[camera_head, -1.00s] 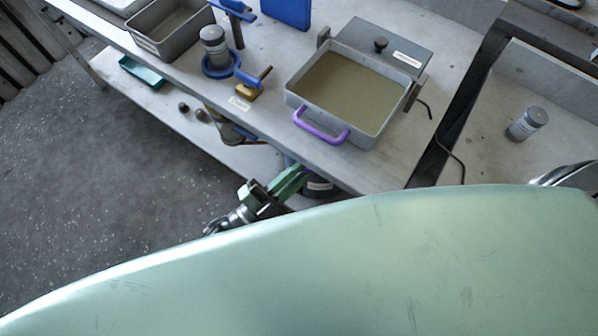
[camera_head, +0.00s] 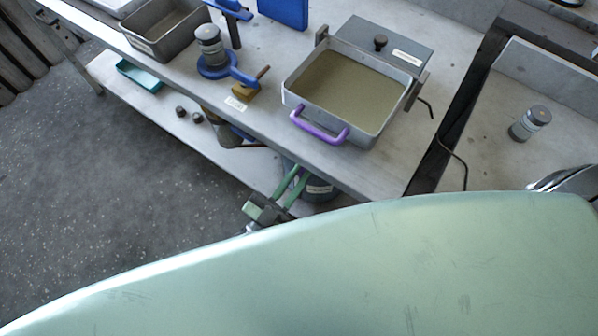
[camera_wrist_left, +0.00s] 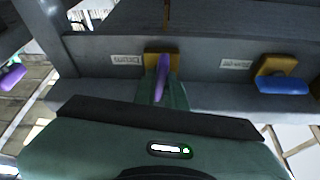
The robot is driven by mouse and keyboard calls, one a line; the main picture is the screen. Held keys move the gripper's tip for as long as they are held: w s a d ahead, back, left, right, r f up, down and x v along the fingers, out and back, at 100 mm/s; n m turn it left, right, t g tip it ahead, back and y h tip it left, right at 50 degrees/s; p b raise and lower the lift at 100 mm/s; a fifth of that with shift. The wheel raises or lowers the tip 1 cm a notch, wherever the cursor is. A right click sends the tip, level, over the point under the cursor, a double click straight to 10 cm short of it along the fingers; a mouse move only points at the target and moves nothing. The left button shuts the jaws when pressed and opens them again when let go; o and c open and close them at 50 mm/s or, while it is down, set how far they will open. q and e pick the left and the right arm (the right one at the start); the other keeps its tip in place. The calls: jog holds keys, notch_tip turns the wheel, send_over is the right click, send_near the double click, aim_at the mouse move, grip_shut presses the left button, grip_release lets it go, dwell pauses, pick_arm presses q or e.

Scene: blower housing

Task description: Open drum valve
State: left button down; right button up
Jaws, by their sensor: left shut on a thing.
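In the left wrist view a valve with a purple lever handle (camera_wrist_left: 161,78) sits on a yellow mount (camera_wrist_left: 157,57) on a grey panel, with a small white label (camera_wrist_left: 126,60) to its left. The lever points toward the camera. My left gripper (camera_wrist_left: 162,90) is shut on this purple handle, with one green finger on each side. In the head view my left gripper (camera_head: 290,180) is below the front edge of the table (camera_head: 345,177), where the table hides the purple handle. The label is too blurred to read. My right gripper is not in view.
A second valve with a blue handle (camera_wrist_left: 283,84) is to the right in the wrist view. A grey tank (camera_head: 363,130) with a purple bar handle (camera_head: 320,127) stands on the table. The floor at left is clear.

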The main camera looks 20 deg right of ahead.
pick_arm(q)
jog(key=shift+f, duration=0.15)
jog(key=c, duration=1.5)
grip_release()
jog(key=shift+o, duration=0.2)
jog(key=shift+a, duration=0.1)
jog(key=b+v, duration=0.1)
jog(key=v, duration=0.6)
jog(key=shift+s+a, duration=0.25)
jog(key=shift+s, duration=0.05)
